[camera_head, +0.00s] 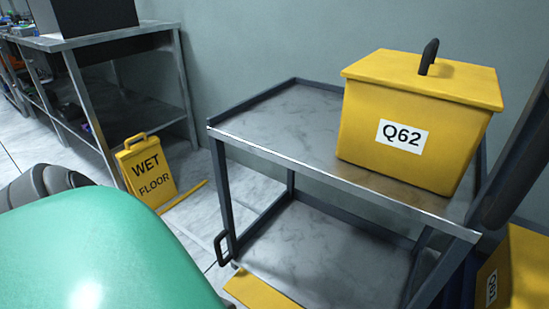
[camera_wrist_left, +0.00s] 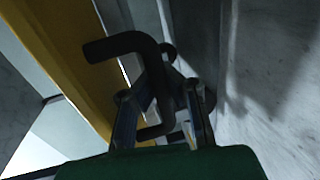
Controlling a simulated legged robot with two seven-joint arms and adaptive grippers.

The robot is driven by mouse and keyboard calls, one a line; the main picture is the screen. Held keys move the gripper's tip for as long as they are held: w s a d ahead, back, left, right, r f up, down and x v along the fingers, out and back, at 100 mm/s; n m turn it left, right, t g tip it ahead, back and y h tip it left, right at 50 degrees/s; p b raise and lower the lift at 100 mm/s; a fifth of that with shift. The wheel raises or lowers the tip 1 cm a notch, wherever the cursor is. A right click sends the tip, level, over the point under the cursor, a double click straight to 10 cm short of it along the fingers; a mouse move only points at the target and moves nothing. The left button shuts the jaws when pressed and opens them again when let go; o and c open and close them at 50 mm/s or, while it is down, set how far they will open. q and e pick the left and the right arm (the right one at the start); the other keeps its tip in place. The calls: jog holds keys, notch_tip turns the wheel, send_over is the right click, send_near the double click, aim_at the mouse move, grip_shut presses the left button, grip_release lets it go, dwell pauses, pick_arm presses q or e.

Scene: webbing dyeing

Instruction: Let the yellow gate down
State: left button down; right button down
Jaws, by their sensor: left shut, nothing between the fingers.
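In the left wrist view a yellow panel (camera_wrist_left: 58,45), which looks like the gate, runs slantwise along the left. A bent black handle (camera_wrist_left: 122,44) crosses in front of my left gripper (camera_wrist_left: 162,72). The gripper's fingers are shut with nothing between them, close to the handle; I cannot tell whether they touch it. In the head view a yellow panel edge (camera_head: 262,291) shows low at the trolley's front, beside a dark handle (camera_head: 221,248) at its corner. The panel's lower part is out of frame. My left gripper is not visible there, and my right gripper is in neither view.
A grey metal trolley (camera_head: 270,122) carries a yellow box labelled Q62 (camera_head: 415,110). Another yellow box (camera_head: 520,275) stands at lower right. A wet floor sign (camera_head: 147,170) stands left of the trolley, near a metal bench (camera_head: 110,42). My green body part fills the lower left.

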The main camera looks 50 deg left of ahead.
pick_arm(q)
jog(key=shift+s+d+f, duration=0.35)
jog(key=shift+s, duration=0.25)
jog(key=c, duration=1.6)
grip_release()
jog(key=shift+o, duration=0.2)
jog(key=shift+w+a+r, duration=0.1)
jog(key=shift+w+a, duration=0.05)
jog(key=shift+a, duration=0.05)
jog(key=v, duration=1.2)
